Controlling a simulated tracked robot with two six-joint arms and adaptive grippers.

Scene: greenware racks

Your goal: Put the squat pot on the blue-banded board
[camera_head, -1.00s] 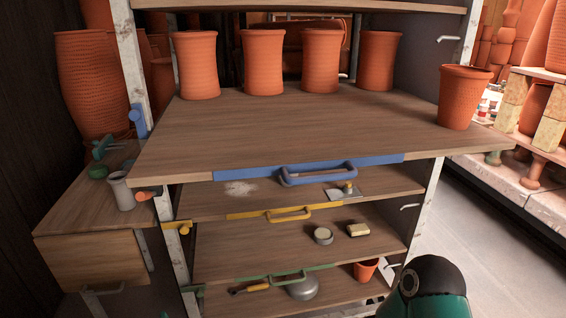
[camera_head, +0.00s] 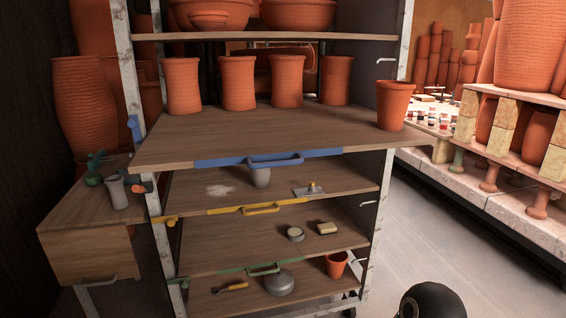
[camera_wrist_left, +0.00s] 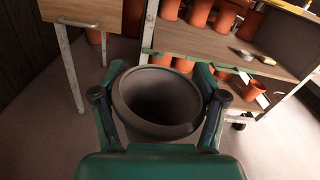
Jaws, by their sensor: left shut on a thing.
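The blue-banded board (camera_head: 150,152) is the wide wooden shelf at waist height in the head view, with a blue strip and handle (camera_head: 275,161) on its front edge. A row of several terracotta pots stands along its back, and one more pot (camera_head: 394,105) stands at its right end. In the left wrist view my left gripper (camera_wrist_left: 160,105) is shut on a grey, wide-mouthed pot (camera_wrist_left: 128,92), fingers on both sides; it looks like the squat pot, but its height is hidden. My left gripper and my right gripper are not in the head view.
The board's front middle (camera_head: 270,125) is bare. A small grey pot (camera_head: 261,176) stands on the yellow-banded shelf below. A side table (camera_head: 70,215) at left holds a grey jar (camera_head: 117,192). Shelf uprights flank the board. Another rack with pots (camera_head: 505,125) stands right.

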